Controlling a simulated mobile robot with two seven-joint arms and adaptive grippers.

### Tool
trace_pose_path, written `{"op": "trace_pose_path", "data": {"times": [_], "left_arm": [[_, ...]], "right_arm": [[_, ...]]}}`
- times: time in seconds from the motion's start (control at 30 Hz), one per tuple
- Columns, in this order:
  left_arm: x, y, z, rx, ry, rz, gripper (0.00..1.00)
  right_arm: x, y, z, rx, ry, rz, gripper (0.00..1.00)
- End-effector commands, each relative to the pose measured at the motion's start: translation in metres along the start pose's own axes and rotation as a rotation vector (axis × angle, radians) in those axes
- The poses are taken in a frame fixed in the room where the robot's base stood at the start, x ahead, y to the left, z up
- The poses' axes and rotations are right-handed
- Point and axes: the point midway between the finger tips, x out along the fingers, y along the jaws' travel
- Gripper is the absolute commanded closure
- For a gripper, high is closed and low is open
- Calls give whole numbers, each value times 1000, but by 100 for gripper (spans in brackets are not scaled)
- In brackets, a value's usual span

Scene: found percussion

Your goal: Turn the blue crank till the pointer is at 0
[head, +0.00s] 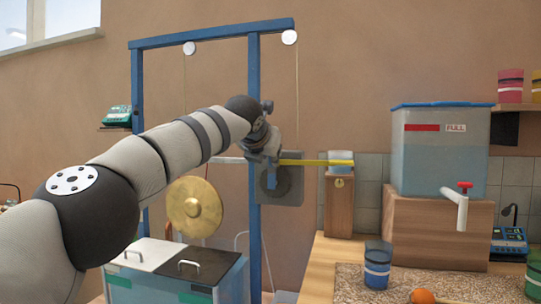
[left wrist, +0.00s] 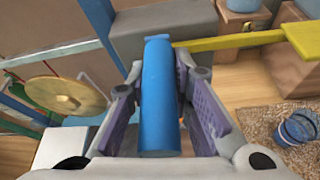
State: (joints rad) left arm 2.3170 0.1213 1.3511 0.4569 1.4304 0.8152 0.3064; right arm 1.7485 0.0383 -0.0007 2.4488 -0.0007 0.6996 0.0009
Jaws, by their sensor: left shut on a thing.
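My left gripper (head: 268,157) is at the blue frame's right post, in front of a grey plate (head: 293,188) with a dark round disc. In the left wrist view its two purple-padded fingers (left wrist: 162,108) are shut on the blue crank's handle (left wrist: 158,72), one on each side. A yellow bar (head: 312,162) runs right from near the crank. I cannot make out a pointer or a 0 mark. My right gripper is not in view.
A brass gong (head: 194,207) hangs left of the blue post (head: 254,120). A wooden block (head: 339,204) stands at the bar's right end. A water tank (head: 440,150) with a tap and a blue bucket (head: 377,264) are farther right. Lidded bins stand below the gong.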

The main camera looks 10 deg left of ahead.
Motion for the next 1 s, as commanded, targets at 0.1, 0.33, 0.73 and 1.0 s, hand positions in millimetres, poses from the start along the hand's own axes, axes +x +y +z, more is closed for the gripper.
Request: {"op": "trace_pose_path", "data": {"times": [0.1, 0.33, 0.73, 1.0], "left_arm": [[-3, 11, 6, -5, -12, 19, 100], [-2, 10, 4, -4, -9, 18, 60], [-1, 4, 1, 0, -2, 8, 60], [-28, 5, 0, 4, -2, 7, 60]], "right_arm": [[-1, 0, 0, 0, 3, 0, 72], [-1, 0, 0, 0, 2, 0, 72], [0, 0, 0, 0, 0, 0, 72], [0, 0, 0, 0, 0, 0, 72]]}}
